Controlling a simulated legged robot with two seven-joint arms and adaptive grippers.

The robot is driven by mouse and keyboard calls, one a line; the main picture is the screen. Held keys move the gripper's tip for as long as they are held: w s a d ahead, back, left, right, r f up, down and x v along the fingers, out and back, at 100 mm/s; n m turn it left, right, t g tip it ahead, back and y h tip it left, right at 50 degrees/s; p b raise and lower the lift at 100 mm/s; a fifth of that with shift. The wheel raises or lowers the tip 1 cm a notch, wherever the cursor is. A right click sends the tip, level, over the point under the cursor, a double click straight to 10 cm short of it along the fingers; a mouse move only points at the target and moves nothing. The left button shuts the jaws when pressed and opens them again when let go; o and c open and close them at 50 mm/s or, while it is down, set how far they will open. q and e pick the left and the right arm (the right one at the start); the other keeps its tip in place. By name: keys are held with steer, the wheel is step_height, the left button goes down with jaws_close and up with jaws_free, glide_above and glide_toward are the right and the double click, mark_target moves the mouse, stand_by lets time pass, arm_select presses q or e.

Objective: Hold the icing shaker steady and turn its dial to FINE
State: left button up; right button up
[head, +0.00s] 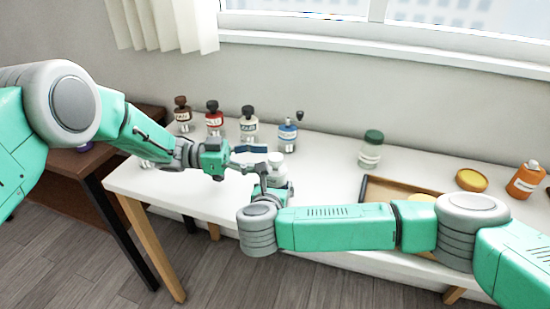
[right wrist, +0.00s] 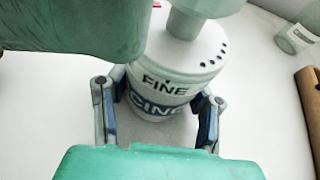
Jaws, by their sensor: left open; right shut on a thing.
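The icing shaker (head: 278,168) is a small white container standing upright on the white table. In the right wrist view the shaker (right wrist: 165,95) shows a blue label with partly visible lettering, the word FINE above it, and a row of dark dots on its pale top. A pale knob (right wrist: 185,25) rises from the top. My right gripper (head: 270,185) is shut around the shaker's body, a finger on each side. My left gripper (head: 258,159) is open beside the shaker's top. In the right wrist view a green part of mine covers the upper left. The dial's setting is unclear.
Several bottles with brown, red, black and blue markings stand at the back left, including a red one (head: 214,124). A green-lidded jar (head: 371,152), a wooden tray (head: 366,190), a yellow round item (head: 471,180) and an orange jar (head: 525,180) stand to the right.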

mark_target(275, 156)
arm_select(q)
steer(key=shift+s+d, duration=0.1)
steer(key=shift+d, duration=1.85)
jaws_close()
steer(key=shift+n+t+y, duration=0.25)
steer(key=shift+n+t, duration=0.9)
steer(key=shift+t, duration=0.65)
steer(key=shift+n+t+y, duration=0.25)
steer(key=shift+n+t, duration=0.9)
steer(key=shift+t, duration=0.65)
jaws_free()
steer(key=v, duration=1.2)
